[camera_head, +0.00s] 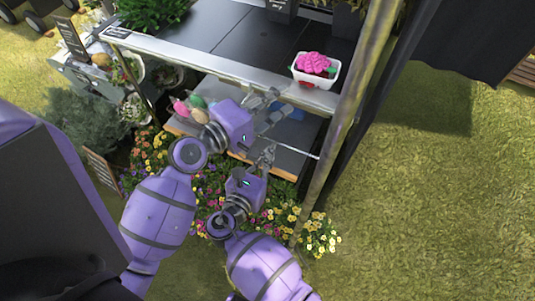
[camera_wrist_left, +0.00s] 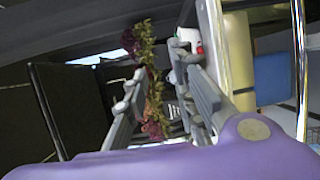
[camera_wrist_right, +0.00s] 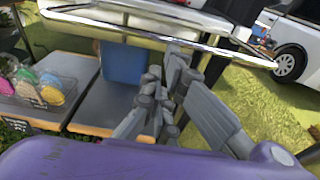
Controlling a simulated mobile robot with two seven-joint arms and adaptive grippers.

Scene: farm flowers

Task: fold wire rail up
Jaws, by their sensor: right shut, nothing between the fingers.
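A bright metal rail (camera_wrist_right: 150,28) with a bent right end crosses the top of the right wrist view, along the front of the upper counter. A shiny bar (camera_wrist_left: 300,70) stands at the right of the left wrist view; I cannot tell if it is the same rail. My left gripper (camera_head: 277,107) is open just below the counter's front edge, with nothing seen between its fingers. My right gripper (camera_head: 268,153) is shut and empty, lower, at the front of the grey lower shelf. In the right wrist view its fingers are below the rail, apart from it.
The lower shelf (camera_wrist_right: 103,108) bears a blue box (camera_wrist_right: 123,63) and a tray of coloured rounded items (camera_wrist_right: 42,85). A post (camera_head: 345,115) stands right of my grippers; grass beyond is open.

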